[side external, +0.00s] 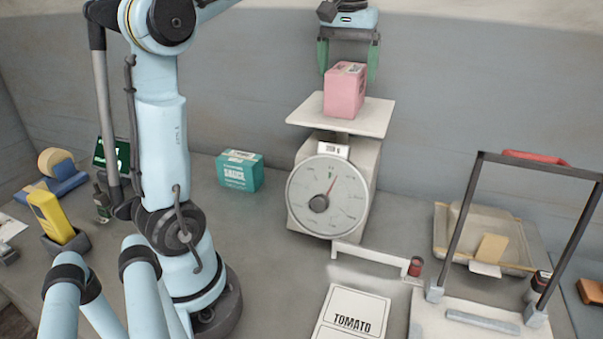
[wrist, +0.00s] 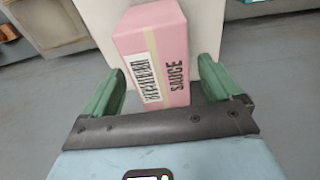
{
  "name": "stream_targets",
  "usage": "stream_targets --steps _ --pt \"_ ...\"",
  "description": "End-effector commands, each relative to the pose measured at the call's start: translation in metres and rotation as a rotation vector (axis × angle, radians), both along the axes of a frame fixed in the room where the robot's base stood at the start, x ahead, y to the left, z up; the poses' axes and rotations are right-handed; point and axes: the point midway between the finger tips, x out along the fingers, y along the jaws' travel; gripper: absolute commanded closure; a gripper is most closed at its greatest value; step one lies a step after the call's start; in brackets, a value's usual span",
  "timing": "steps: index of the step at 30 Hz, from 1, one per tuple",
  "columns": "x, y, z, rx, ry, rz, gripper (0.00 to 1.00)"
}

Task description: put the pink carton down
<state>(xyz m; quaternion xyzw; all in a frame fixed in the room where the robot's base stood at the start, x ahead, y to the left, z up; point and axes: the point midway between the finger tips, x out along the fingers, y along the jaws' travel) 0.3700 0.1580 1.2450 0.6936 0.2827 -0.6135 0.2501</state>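The pink carton (side external: 344,92) stands upright on the square white pan (side external: 375,115) of the dial scale. In the wrist view the carton (wrist: 155,50) shows a barcode label and the word SAUCE. My gripper (side external: 348,75) is above the scale, pointing down, with its green fingers spread on either side of the carton's top. The wrist view shows my gripper (wrist: 161,66) with a gap between each finger and the carton. It holds nothing.
A dial scale (side external: 325,195) carries the pan. A teal sauce carton (side external: 239,171) stands to its left. A TOMATO card (side external: 352,315) lies in front. A dark upright frame with a red handle (side external: 535,158) and a beige tray (side external: 440,235) are to the right. Grey counter between is partly clear.

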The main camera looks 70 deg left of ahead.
Motion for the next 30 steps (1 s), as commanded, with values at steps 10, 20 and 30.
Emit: stream_targets --steps 10,20,30 --pt "0.000 0.000 0.008 0.000 0.000 0.000 0.09" --pt "-0.004 -0.004 0.049 0.000 0.000 -0.001 0.09" --pt "-0.006 -0.006 0.074 0.000 0.000 0.000 0.09"
